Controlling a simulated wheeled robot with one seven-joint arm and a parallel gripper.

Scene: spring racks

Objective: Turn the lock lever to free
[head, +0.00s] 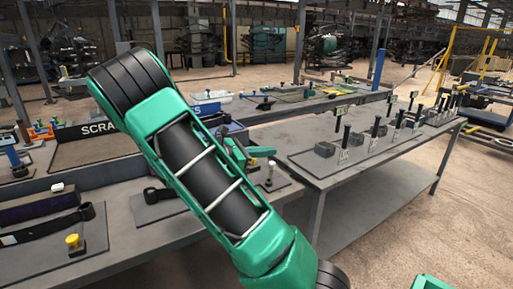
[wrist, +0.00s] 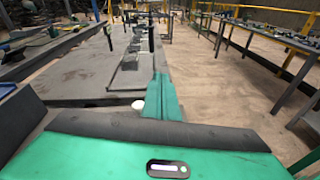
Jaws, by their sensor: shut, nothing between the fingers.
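No lock lever can be singled out with certainty. In the head view, several upright black-handled levers (head: 375,127) stand in a row on the right-hand table, with small labels beside them. A white-topped post (head: 269,175) and a yellow-knobbed post (head: 75,243) stand on plates on the near bench. In the wrist view, my gripper (wrist: 162,97) shows as green fingers together, with nothing seen between them. A pale round knob (wrist: 139,104) appears just left of the fingers; contact cannot be told. My arm crosses the middle of the head view and hides part of the bench.
The near bench (head: 150,240) carries a black strap-like part (head: 50,226) at the left. A grey block (head: 325,149) sits on the right-hand table (head: 330,176). Open floor (head: 400,240) lies at the right.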

